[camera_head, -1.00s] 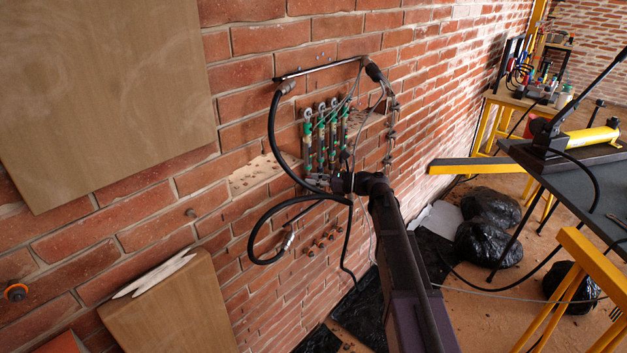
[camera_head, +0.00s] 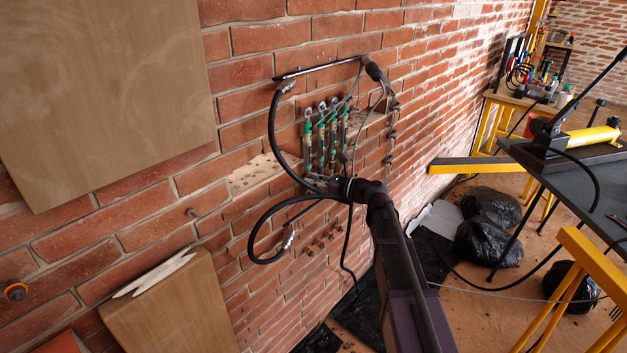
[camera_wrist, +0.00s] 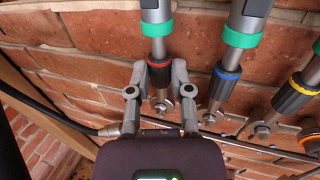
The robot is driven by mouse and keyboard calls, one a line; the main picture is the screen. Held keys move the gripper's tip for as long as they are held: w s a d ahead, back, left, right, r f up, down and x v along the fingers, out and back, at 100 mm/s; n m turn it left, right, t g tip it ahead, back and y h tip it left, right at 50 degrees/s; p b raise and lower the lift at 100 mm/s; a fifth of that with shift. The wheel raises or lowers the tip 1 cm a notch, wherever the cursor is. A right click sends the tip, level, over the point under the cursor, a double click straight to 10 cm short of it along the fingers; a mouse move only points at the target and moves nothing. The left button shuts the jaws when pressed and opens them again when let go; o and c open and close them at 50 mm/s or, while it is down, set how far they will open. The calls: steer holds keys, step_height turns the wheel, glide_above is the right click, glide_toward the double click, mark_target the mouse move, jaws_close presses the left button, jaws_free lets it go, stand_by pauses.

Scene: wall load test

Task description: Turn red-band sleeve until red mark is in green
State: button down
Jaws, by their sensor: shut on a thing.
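The red-band sleeve (camera_wrist: 159,76) is a dark knurled cylinder with a red ring, seen in the wrist view at the lower end of a grey rod. My gripper (camera_wrist: 160,84) is shut on it, one finger on each side. In the head view my gripper (camera_head: 322,183) is at the lower end of the leftmost rod in the row. A green band (camera_wrist: 157,28) circles the rod above the sleeve. A red mark in the green cannot be made out. The sleeve's sides are partly hidden by the fingers.
Blue-band (camera_wrist: 223,80) and yellow-band (camera_wrist: 299,88) sleeves hang close to the right on similar rods. A black hose (camera_head: 272,140) loops left of the rods. A brick wall (camera_head: 150,200) lies behind. A bench with a yellow pump (camera_head: 585,138) stands at right.

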steer(key=shift+s, duration=0.15)
steer(key=c, duration=0.8)
jaws_free()
steer(key=shift+v, duration=6)
steer(key=shift+r, duration=0.1)
